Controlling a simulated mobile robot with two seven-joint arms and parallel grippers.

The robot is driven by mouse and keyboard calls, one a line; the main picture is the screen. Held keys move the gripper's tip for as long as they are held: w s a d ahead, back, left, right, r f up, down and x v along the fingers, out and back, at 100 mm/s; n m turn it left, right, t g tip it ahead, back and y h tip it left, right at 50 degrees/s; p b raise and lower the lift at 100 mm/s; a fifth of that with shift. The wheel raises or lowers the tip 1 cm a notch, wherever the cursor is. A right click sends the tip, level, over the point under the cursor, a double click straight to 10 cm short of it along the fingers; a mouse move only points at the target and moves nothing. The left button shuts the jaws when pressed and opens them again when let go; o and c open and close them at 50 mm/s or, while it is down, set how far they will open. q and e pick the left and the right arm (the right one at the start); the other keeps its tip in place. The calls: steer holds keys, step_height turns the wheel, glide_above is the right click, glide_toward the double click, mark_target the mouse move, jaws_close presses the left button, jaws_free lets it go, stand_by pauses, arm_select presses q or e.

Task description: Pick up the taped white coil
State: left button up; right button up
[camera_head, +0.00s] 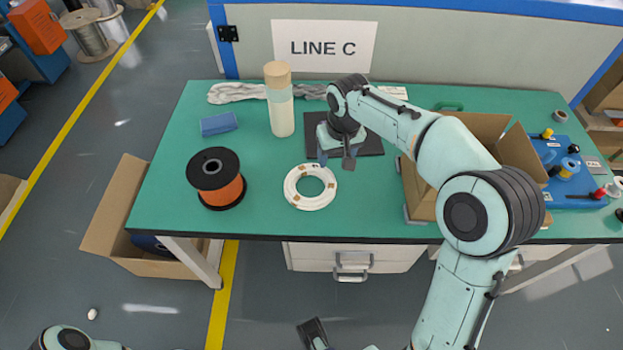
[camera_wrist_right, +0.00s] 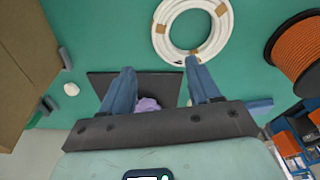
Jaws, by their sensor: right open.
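The white coil (camera_head: 291,190) lies flat on the green table, a ring with several brown tape patches. In the right wrist view the coil (camera_wrist_right: 161,32) is at the top, partly cut off by the picture edge. My right gripper (camera_head: 336,160) is open above the table, just behind and to the right of the coil in the head view. In the wrist view its two blue fingers (camera_wrist_right: 161,78) are spread apart, with no coil between them.
A black spool of orange cable (camera_head: 215,180) stands left of the coil. A dark mat (camera_head: 370,146) lies under my right gripper, with a small purple item (camera_wrist_right: 148,104) seen between the fingers.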

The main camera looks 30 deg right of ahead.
steer(key=b, duration=0.1)
glide_above(330, 179)
steer(key=s, duration=0.2)
steer(key=f, duration=0.6)
steer(key=shift+w+a+f, duration=0.15)
steer(key=shift+w, duration=0.05)
steer(key=shift+w+d+f+b, duration=0.15)
steer(key=shift+w+f, duration=0.1)
steer(key=shift+f, duration=0.7)
steer(key=shift+w+f+b, duration=0.1)
steer(key=shift+w+f, duration=0.1)
steer(key=shift+f, duration=0.8)
steer(key=shift+w+d+f+b, duration=0.15)
steer(key=shift+w+f, duration=0.1)
steer(key=shift+f, duration=0.7)
steer(key=shift+a, duration=0.1)
jaws_close()
